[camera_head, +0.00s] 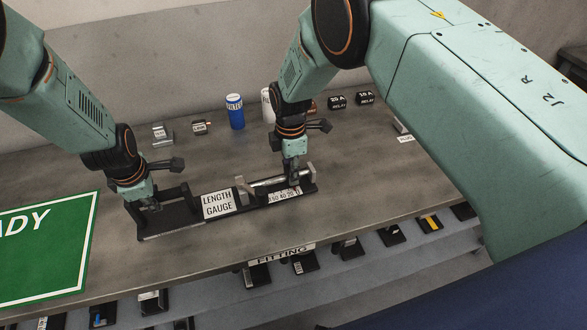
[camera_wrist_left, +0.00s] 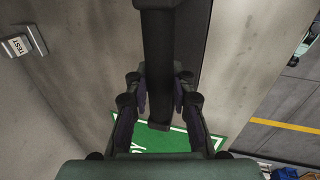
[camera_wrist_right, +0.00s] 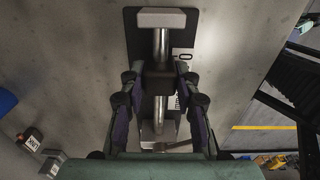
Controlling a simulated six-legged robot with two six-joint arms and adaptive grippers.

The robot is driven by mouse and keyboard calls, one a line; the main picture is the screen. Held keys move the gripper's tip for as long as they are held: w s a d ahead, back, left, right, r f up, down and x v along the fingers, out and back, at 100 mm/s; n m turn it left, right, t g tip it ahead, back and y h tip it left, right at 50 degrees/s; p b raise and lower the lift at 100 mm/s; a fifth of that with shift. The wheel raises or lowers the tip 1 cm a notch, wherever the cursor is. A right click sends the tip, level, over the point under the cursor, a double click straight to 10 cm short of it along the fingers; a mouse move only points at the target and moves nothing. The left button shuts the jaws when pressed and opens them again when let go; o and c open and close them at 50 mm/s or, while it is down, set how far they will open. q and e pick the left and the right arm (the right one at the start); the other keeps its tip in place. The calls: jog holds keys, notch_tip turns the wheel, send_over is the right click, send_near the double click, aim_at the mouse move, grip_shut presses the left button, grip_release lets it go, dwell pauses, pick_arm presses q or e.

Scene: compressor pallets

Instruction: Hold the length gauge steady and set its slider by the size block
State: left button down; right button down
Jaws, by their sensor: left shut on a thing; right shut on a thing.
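The length gauge (camera_head: 218,206) is a long dark base with a white label, lying on the grey bench. My left gripper (camera_head: 152,204) is shut on the dark handle at its left end; the handle (camera_wrist_left: 160,65) runs between the fingers in the left wrist view. My right gripper (camera_head: 294,178) is shut on the dark slider (camera_wrist_right: 158,79), which sits on a metal rod (camera_wrist_right: 160,45) between pale end blocks. A number scale (camera_head: 284,195) lies in front of the rod. I cannot tell which piece is the size block.
A blue can (camera_head: 235,111), a white can (camera_head: 268,105) and small labelled blocks (camera_head: 162,133) stand behind the gauge. Black relay boxes (camera_head: 365,98) are at the back right. A green sign (camera_head: 45,250) is at front left. Several parts sit below the bench's front edge.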

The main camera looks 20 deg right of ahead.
aim_at(271, 180)
jog(key=a, duration=0.5)
jog(key=shift+s+a, duration=0.15)
jog(key=shift+a, duration=0.1)
jog(key=c, duration=1)
grip_release()
jog(key=shift+o, duration=0.2)
notch_tip(271, 180, up, 12)
